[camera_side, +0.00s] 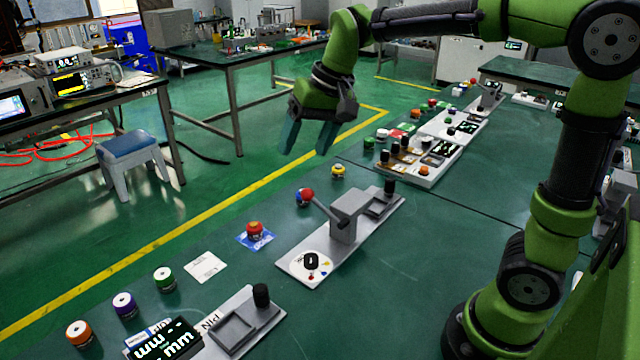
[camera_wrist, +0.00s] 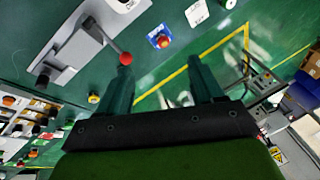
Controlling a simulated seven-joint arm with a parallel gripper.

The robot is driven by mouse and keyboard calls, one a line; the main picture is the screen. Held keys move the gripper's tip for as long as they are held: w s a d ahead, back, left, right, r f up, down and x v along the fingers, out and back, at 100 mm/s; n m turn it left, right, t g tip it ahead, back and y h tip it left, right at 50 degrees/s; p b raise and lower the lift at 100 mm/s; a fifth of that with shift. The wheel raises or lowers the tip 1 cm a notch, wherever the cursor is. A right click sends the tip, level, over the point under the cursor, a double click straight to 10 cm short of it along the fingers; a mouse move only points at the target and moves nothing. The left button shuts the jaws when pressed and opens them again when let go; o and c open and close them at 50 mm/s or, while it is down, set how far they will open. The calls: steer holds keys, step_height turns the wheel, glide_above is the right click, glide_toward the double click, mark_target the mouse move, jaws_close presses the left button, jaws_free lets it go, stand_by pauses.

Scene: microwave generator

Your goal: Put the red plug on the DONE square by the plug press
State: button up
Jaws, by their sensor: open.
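The red plug (camera_side: 254,229) sits upright on a blue square (camera_side: 258,243) on the green bench, left of the plug press (camera_side: 345,222). The wrist view also shows the red plug (camera_wrist: 163,41) on the blue square (camera_wrist: 153,33). A white square (camera_side: 205,267) lies bare beside it and also shows in the wrist view (camera_wrist: 196,12). I cannot read the lettering on either square. The press has a grey body and a lever ending in a round red knob (camera_wrist: 125,58). My gripper (camera_side: 307,148) is open and empty, raised above the bench, well away from the red plug.
A yellow plug (camera_side: 338,170) stands beyond the lever. Green (camera_side: 165,278), purple (camera_side: 124,304) and orange (camera_side: 79,333) plugs line the near left, beside a display station (camera_side: 165,340). More stations fill the far right. The bench to the right of the press is clear.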

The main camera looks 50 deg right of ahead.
steer(key=s+f+t, duration=0.3)
steer(key=s, duration=1.2)
steer(key=shift+s+a+n, duration=0.15)
steer(key=shift+s+n, duration=0.2)
steer(key=shift+n, duration=0.05)
